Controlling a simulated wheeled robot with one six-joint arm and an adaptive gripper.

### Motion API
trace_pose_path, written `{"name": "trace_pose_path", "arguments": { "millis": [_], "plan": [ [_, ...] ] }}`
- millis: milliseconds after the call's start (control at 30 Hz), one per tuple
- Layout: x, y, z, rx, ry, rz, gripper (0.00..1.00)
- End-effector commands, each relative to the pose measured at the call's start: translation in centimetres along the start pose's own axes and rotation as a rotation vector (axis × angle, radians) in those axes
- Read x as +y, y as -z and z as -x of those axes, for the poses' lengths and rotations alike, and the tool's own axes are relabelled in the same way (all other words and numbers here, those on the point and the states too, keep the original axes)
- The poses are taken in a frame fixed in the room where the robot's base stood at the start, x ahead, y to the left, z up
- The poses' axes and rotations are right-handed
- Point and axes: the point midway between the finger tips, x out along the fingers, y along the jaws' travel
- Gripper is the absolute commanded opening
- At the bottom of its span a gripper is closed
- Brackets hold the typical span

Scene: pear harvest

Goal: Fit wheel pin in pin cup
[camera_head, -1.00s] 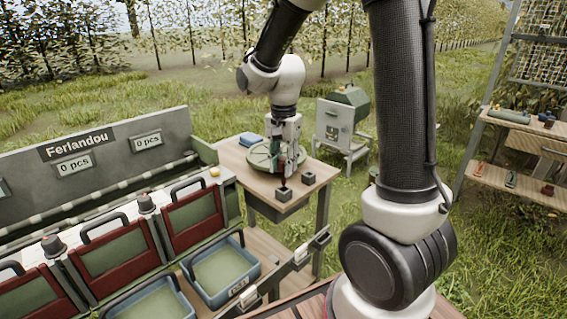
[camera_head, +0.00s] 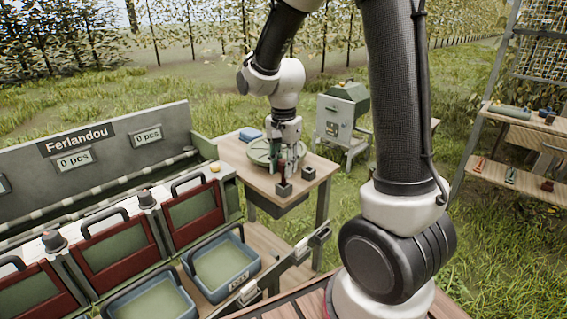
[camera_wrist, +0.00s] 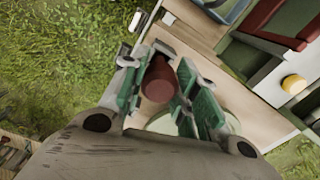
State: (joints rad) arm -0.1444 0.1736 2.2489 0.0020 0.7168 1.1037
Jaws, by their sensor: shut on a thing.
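The wheel pin is a dark red cylinder (camera_wrist: 160,80) between the green finger pads of my gripper (camera_wrist: 168,92) in the wrist view. My gripper (camera_head: 289,168) is shut on it, over the near part of the small table in the head view. A small dark grey block, the pin cup (camera_head: 284,189), stands on the tabletop directly below the gripper. The pin's far end points at the cup in the wrist view (camera_wrist: 163,47). I cannot tell whether the pin's tip is inside the cup or just above it.
A second small dark block (camera_head: 308,173) stands to the right on the wooden table (camera_head: 232,152). A round green wheel (camera_head: 262,153) lies behind the gripper, with a blue item (camera_head: 250,134) at the back. Blue crates (camera_head: 245,262) stand to the left.

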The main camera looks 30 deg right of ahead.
Motion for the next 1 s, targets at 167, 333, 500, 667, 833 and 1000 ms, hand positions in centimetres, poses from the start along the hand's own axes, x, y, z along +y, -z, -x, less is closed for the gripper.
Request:
{"name": "trace_pose_path", "arguments": {
  "millis": [167, 333, 500, 667, 833, 1000],
  "plan": [
    [0.0, 0.0, 0.0, 0.0, 0.0, 0.0, 0.05],
    [0.0, 0.0, 0.0, 0.0, 0.0, 0.0, 0.05],
    [0.0, 0.0, -0.4, -0.001, -0.002, 0.0, 0.05],
    [0.0, 0.0, -1.0, -0.001, -0.001, 0.0, 0.05],
    [0.0, 0.0, -1.5, 0.0, -0.001, 0.0, 0.05],
    [0.0, 0.0, -1.8, 0.0, 0.0, 0.0, 0.05]
  ]
}}
